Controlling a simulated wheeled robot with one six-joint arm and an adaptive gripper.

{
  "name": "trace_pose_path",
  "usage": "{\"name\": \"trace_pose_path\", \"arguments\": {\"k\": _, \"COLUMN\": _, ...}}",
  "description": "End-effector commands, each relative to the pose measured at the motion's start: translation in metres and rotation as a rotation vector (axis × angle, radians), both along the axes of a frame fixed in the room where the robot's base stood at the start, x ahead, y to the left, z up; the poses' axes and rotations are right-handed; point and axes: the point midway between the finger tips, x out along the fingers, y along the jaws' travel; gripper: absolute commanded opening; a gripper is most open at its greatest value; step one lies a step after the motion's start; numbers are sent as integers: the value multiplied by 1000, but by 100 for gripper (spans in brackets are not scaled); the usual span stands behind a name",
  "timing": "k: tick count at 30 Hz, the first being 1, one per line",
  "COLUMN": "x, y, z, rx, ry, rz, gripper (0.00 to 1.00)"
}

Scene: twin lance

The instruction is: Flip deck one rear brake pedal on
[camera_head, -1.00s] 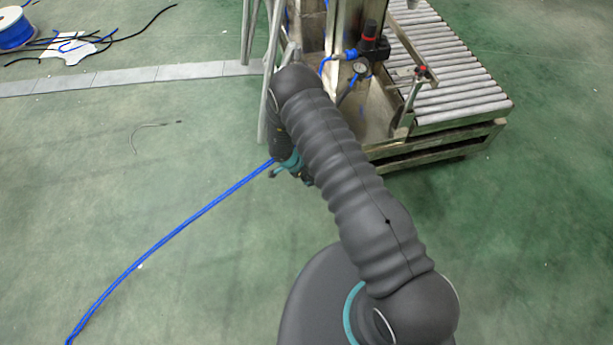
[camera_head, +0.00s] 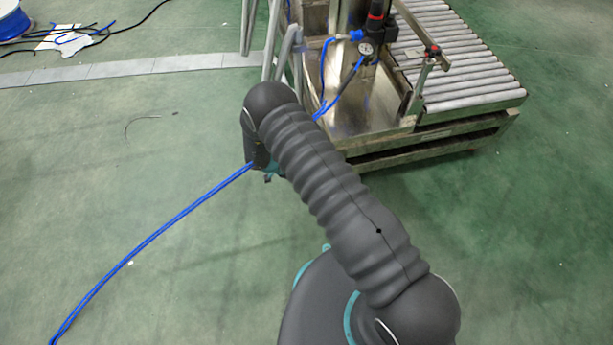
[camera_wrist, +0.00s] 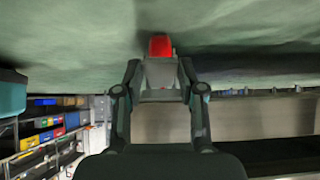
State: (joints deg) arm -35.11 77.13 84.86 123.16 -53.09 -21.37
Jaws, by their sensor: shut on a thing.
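In the wrist view a grey block with a red end (camera_wrist: 160,46) sits between the two fingers of my gripper (camera_wrist: 160,75). My gripper is shut on this red-tipped piece. It may be the brake pedal, but I cannot tell for sure. Green floor lies behind the red end. In the head view my own arm hides my gripper and whatever it holds. No brake pedal can be made out there.
A metal stand (camera_head: 352,100) with blue hoses and a gauge stands at the top, beside a roller conveyor (camera_head: 460,75). A blue cable (camera_head: 150,246) crosses the floor at left. A blue spool (camera_head: 12,24) lies at far left.

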Motion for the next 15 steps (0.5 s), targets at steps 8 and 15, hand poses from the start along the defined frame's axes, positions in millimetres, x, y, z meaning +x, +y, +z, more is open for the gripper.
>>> {"name": "trace_pose_path", "arguments": {"k": 8, "x": -1, "y": -1, "z": -12, "rx": -112, "ry": -30, "rz": -1, "gripper": 4}}
{"name": "trace_pose_path", "arguments": {"k": 15, "x": -1, "y": -2, "z": -11, "rx": -142, "ry": -38, "rz": -3, "gripper": 4}}
